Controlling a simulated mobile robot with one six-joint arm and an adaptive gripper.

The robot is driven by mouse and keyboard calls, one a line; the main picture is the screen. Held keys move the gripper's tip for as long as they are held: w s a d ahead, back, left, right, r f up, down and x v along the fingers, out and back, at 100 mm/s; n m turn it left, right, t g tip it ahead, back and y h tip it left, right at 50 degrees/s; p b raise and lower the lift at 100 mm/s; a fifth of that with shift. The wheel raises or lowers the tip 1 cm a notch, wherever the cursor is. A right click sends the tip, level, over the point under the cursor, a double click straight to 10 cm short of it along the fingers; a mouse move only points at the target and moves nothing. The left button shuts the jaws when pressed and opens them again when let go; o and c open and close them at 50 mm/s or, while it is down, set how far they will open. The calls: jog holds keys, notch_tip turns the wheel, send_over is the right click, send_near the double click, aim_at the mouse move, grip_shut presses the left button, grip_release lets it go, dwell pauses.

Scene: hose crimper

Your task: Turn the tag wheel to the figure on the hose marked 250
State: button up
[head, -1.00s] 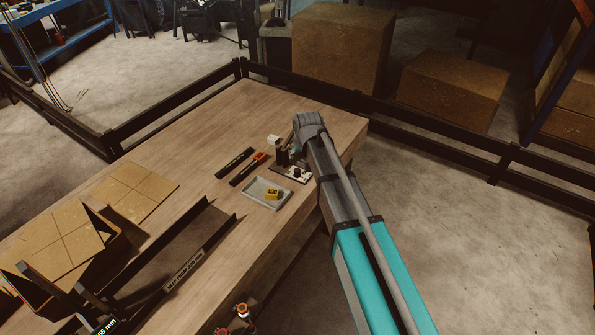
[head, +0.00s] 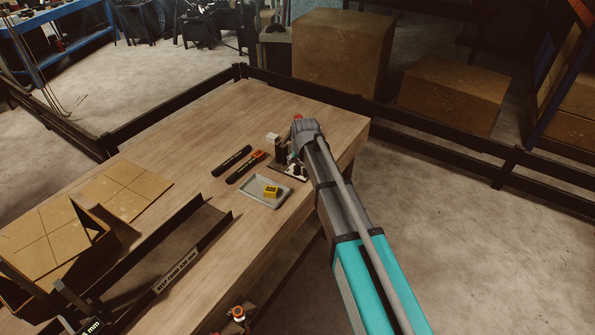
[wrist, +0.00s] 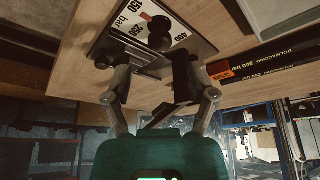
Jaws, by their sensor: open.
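The tag wheel is a black knob (wrist: 159,34) on a white plate (wrist: 118,48) printed with bar figures, among them 150, 250 and 400. A small orange mark shows near the 150 in the wrist view; I cannot tell for sure where the wheel points. My gripper (wrist: 149,80) is open, its two fingers apart just short of the plate and knob. The right finger hides part of the plate.
A grey tray (head: 251,199) with a yellow block marked 400 (head: 270,191) stands in front of the plate. A dark channel (head: 190,243) and cardboard (head: 128,190) lie at the left of the bench. The bench's far part (head: 270,105) is clear.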

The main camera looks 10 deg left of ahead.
aim_at(297, 167)
jog(key=shift+b+x, duration=1.95)
jog(key=shift+x, duration=0.5)
grip_shut()
